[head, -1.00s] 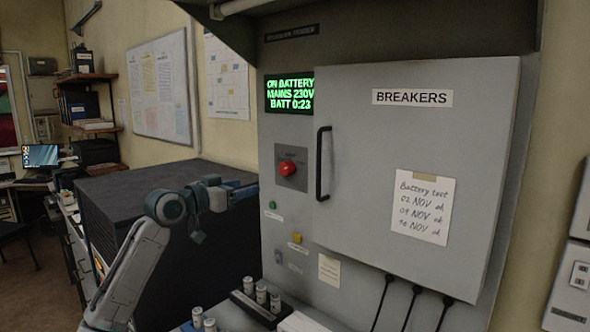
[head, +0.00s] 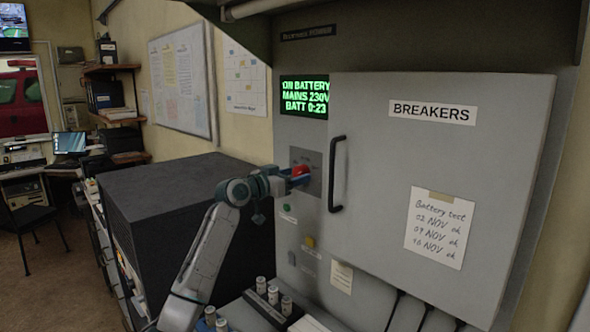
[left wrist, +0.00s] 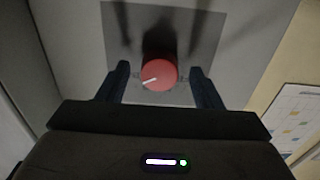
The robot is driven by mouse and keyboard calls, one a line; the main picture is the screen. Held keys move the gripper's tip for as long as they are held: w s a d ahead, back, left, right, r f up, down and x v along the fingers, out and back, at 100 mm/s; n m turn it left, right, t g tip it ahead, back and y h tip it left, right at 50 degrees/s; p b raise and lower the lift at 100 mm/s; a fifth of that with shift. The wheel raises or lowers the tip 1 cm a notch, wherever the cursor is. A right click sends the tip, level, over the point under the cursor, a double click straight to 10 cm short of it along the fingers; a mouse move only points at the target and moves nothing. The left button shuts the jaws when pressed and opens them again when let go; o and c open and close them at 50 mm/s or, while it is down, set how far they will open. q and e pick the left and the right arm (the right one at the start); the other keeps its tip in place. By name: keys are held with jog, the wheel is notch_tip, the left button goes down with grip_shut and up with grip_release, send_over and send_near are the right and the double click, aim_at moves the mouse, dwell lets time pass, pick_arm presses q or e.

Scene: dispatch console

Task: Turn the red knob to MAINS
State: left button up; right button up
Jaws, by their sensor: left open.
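The red knob (head: 301,171) sits on a dark square plate on the grey cabinet front, just left of the door handle. My left gripper (head: 296,177) is right at the knob, partly covering it in the head view. In the left wrist view the knob (left wrist: 158,75) lies between the two open fingers (left wrist: 160,88), with a gap on both sides. The white pointer line on the knob points left and slightly down in that view. The plate's markings cannot be read. The green display (head: 305,96) reads ON BATTERY, MAINS 230V, BATT 0:23. My right gripper is not in view.
The BREAKERS door (head: 400,150) is closed, with a black handle (head: 336,174) close right of the knob. Below the knob are a green button (head: 287,208) and a yellow one (head: 309,241). A dark box (head: 170,195) stands left. Several small cylinders stand on the ledge below.

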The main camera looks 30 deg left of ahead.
pick_arm(q)
jog(key=shift+w, duration=0.2)
jog(key=shift+d, duration=0.1)
jog(key=shift+c, duration=0.4)
jog(key=shift+w, duration=0.1)
jog(key=c, duration=0.9)
jog(key=shift+n, duration=0.3)
jog(key=n, duration=0.4)
jog(key=shift+r+n+p, duration=0.1)
jog(key=shift+n+p, duration=0.2)
jog(key=shift+p, duration=0.05)
jog(key=n, duration=0.2)
jog(key=shift+d+n+p, duration=0.1)
jog(key=shift+n+p, duration=0.2)
jog(key=shift+p, duration=0.1)
jog(key=shift+n+p, duration=0.7)
jog(key=shift+n, duration=1.2)
